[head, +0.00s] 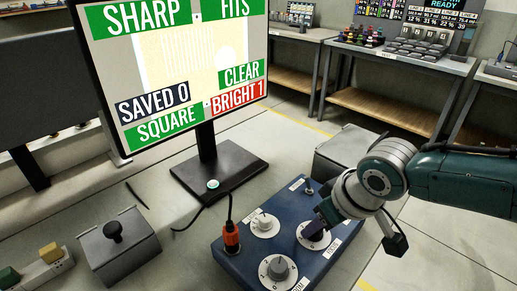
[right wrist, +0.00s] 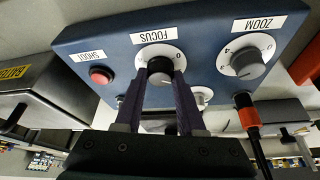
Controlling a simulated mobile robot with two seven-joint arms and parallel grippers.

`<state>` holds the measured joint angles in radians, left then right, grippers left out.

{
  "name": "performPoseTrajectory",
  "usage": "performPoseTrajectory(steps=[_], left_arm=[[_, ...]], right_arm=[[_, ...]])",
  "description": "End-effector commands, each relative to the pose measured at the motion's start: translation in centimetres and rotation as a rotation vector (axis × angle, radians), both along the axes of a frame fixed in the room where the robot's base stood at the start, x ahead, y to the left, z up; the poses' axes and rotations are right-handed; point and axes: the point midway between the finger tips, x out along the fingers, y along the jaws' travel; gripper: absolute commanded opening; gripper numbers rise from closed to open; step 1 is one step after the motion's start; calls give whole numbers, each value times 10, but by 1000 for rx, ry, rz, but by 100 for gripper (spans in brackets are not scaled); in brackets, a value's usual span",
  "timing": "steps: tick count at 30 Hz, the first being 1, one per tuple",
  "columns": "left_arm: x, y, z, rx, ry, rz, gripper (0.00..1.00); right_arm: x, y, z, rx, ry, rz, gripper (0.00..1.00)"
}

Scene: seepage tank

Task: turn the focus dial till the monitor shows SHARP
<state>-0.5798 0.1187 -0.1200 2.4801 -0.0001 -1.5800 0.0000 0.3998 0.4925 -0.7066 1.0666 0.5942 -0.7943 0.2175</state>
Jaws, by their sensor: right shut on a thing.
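The monitor (head: 170,60) in the head view shows SHARP in green at its top left. FITS, CLEAR and SQUARE are also green, BRIGHT 1 is red and SAVED 0 is dark. The focus dial (head: 309,241) sits on the blue control box (head: 240,267), partly hidden by my right gripper (head: 320,228). In the right wrist view, the fingers of my right gripper (right wrist: 163,90) are shut on the grey knob of the focus dial (right wrist: 153,52), below the FOCUS label. My left gripper is not in view.
The zoom dial (head: 278,271) and another white dial (head: 264,224) are close to the focus dial. An orange plug (head: 231,238) with a black cable stands on the box. A red SHOOT button (right wrist: 101,75) is beside the focus dial. A grey box with a black knob (head: 118,249) stands left.

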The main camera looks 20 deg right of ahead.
Motion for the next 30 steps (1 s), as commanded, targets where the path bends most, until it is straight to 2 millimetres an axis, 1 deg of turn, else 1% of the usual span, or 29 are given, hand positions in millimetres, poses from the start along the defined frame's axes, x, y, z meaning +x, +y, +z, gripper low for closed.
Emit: performPoseTrajectory(steps=[2,3,10,17,20,23,30], left_arm=[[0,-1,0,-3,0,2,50],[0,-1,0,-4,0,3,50],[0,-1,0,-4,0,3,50],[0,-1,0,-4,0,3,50],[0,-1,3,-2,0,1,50],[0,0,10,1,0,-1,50],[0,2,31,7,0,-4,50]], right_arm=[[0,0,0,-1,2,0,0],[0,0,0,-1,2,0,42],[0,0,0,0,1,-1,68],[0,0,0,0,1,-1,69],[-1,0,4,0,0,-1,69],[-5,-1,15,1,0,0,69],[-21,-3,55,-1,0,2,69]])
